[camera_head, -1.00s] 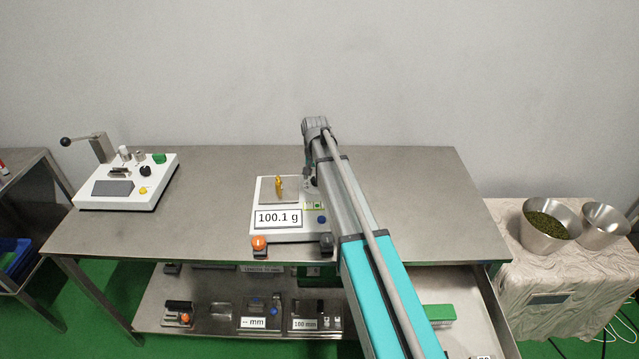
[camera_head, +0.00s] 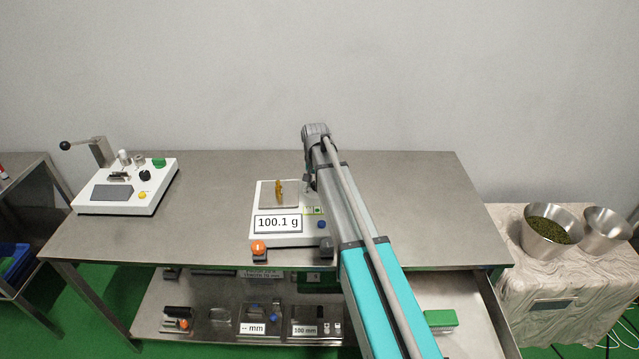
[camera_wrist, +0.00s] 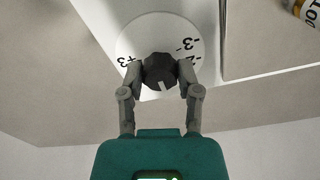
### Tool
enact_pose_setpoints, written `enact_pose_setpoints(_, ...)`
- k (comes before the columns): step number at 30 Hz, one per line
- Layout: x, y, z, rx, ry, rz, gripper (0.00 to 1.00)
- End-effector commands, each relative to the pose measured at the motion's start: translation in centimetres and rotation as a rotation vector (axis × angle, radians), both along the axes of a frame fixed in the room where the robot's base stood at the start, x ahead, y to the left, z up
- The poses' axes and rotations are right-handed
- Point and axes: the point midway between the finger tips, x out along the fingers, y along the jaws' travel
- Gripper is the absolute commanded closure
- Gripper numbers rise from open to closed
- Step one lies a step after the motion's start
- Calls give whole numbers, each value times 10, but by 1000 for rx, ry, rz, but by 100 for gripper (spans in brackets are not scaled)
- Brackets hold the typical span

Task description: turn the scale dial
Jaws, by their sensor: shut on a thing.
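The scale (camera_head: 262,241) stands on the steel table with its display reading 100.1 g. In the wrist view the scale dial (camera_wrist: 158,72) is a dark knob with a white pointer line on a round white face (camera_wrist: 140,38) marked with numbers such as +3, -2 and -3. My gripper (camera_wrist: 160,84) is shut on the dial, one finger on each side. In the head view my arm hides the dial and my gripper.
A white device (camera_head: 120,190) with a lever stands at the table's left. Metal bowls, one with green leaves (camera_head: 549,229), stand on a cloth-covered table at the right. An orange button (camera_head: 258,247) is at the scale's front left corner. The right half of the table (camera_head: 425,190) is clear.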

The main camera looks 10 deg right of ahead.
Motion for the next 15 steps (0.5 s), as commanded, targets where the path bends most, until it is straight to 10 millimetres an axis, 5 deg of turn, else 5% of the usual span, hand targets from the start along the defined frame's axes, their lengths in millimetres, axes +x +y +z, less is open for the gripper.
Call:
enact_pose_setpoints(2,0,-16,0,-1,1,-4,100)
enact_pose_setpoints(15,-1,3,0,5,1,99,100)
